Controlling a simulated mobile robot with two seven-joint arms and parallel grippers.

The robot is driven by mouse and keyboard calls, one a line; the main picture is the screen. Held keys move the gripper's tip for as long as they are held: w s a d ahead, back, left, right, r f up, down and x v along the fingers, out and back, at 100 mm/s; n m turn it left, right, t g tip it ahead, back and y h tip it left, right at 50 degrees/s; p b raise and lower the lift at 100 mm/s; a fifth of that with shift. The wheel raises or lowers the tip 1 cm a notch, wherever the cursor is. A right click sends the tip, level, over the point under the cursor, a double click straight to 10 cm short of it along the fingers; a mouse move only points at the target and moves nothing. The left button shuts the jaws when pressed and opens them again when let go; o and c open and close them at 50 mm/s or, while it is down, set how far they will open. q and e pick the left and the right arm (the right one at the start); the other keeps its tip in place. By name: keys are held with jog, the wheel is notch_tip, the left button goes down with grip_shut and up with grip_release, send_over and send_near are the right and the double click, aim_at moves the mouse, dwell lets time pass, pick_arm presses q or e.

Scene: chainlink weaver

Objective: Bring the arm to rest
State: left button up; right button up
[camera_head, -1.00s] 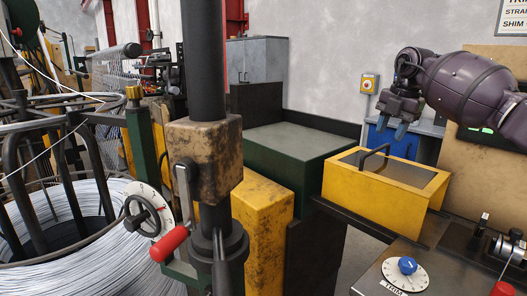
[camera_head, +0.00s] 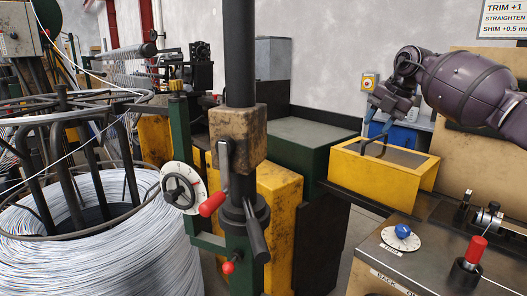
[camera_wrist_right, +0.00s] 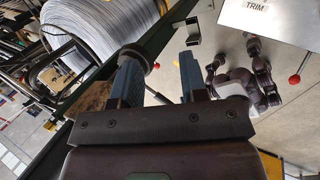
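My right arm, with a purple-brown shell, enters the camera_head view from the right. Its gripper (camera_head: 377,132) hangs fingers down by the yellow box (camera_head: 350,170) with a dark top panel and a black handle. In that view the fingers overlap the handle's area, and I cannot tell whether they touch it. In the right wrist view the two blue-grey fingers of the gripper (camera_wrist_right: 160,78) stand wide apart. No held object shows between them. My left arm and gripper are not in view.
A dark bench top with a blue knob (camera_head: 403,231) and a red-topped lever (camera_head: 476,249) is at the lower right. A black post with a stained block (camera_head: 238,137) stands in the middle. A large wire coil (camera_head: 75,230) fills the left.

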jog(key=a+r+n+t+y, duration=0.3)
jog(key=a+r+n+y, duration=0.35)
jog(key=a, duration=0.75)
jog(key=s+a+f+m+t+y, duration=0.25)
jog(key=s+a+y, duration=0.25)
jog(key=a+y, duration=0.5)
jog(key=s+d+f+m+t+h, duration=0.3)
jog(key=s+f+m+h, duration=0.15)
jog(key=f+m, duration=0.45)
jog(key=s+d+f+m+t+h, duration=0.2)
jog(key=s+d+f+m+h, duration=0.3)
jog(key=f, duration=0.7)
jog(key=s+d+f+m+t+h, duration=0.2)
jog(key=s+f+m+t+h, duration=0.15)
jog(key=f+m, duration=0.6)
jog(key=s+d+f+m+g+h, duration=0.2)
jog(key=s+d+f, duration=0.2)
jog(key=s+f, duration=0.4)
jog(key=s+d+f+m+g+h, duration=0.2)
jog(key=s+f, duration=0.6)
jog(key=s, duration=0.4)
jog(key=s+d+f+m+g+h, duration=0.2)
jog(key=s+d+f+m, duration=0.2)
jog(key=s+f, duration=0.4)
jog(key=s+d, duration=0.1)
jog(key=s, duration=0.2)
jog(key=shift+d+f+g+p, duration=0.25)
jog(key=shift+d+g+p, duration=0.05)
jog(key=shift+d, duration=0.05)
jog(key=shift+h, duration=0.25)
